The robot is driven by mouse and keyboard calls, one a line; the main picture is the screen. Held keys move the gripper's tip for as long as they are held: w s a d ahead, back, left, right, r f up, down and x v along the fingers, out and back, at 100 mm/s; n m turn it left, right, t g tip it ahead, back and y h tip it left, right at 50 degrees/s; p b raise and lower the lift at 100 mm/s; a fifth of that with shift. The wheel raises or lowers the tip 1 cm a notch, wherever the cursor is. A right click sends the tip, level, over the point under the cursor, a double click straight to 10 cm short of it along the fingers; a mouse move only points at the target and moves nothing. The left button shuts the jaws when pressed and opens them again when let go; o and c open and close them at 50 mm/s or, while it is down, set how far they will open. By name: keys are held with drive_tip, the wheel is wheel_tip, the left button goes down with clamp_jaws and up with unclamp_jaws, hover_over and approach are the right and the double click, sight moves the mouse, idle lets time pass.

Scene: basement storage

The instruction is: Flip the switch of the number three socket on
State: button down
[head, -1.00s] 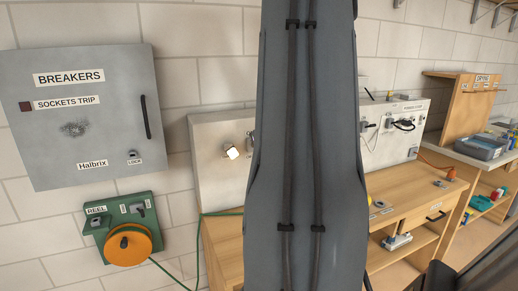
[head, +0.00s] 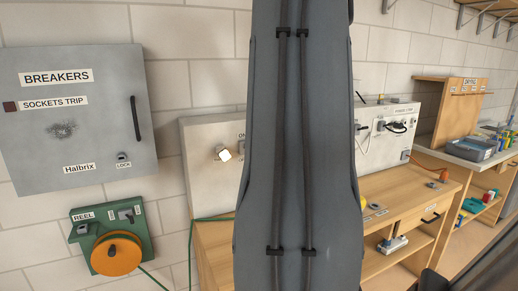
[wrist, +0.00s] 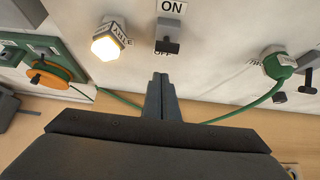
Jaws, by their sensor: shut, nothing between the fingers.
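My gripper (wrist: 161,82) is shut and empty in the wrist view, its tips just below a dark switch lever (wrist: 168,46). That switch has an ON label above it and an OFF label partly covered by the lever. I cannot tell whether the tips touch it. To its left is a lit lamp (wrist: 111,41) with a tilted label, also on the pale panel in the head view (head: 222,154). A green plug (wrist: 278,66) sits in the panel at right, with another dark lever (wrist: 307,84) beside it. No socket number three is readable. My arm hides the panel's middle and gripper in the head view.
A grey breaker box (head: 75,130) and a green reel unit (head: 110,238) hang on the left wall. A green cable (wrist: 225,116) runs from the plug behind my gripper. A wooden bench (head: 395,190) and a white panel (head: 395,140) stand at right.

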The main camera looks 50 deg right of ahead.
drive_tip(key=s+a+r+p, duration=0.2)
drive_tip(key=s+r, duration=0.3)
drive_tip(key=r, duration=0.3)
drive_tip(key=shift+a, duration=0.3)
drive_tip(key=w+a+f+n+g+y, duration=0.1)
drive_tip(key=w+a+f+n+y, duration=0.15)
drive_tip(key=a+n, duration=0.5)
drive_tip(key=w+a+f+n+g+y, duration=0.1)
drive_tip(key=a+f+n, duration=0.3)
drive_tip(key=a, duration=0.6)
drive_tip(key=w+a+f+n+g+y, duration=0.1)
drive_tip(key=w+a+f+n+y, duration=0.15)
drive_tip(key=a+n, duration=0.45)
drive_tip(key=s+a+f+n+g, duration=0.2)
drive_tip(key=s+a+f+n, duration=0.2)
drive_tip(key=a+n, duration=0.7)
drive_tip(key=s+a+f+n+g+h, duration=0.1)
drive_tip(key=s+a+f+n+g, duration=0.2)
drive_tip(key=s+a+n, duration=0.6)
wheel_tip(320, 180, down, 2)
drive_tip(key=a+n, duration=0.2)
drive_tip(key=n, duration=0.1)
drive_tip(key=shift+a+f+g, duration=0.2)
drive_tip(key=shift+a+g, duration=0.1)
drive_tip(key=shift+a, duration=0.05)
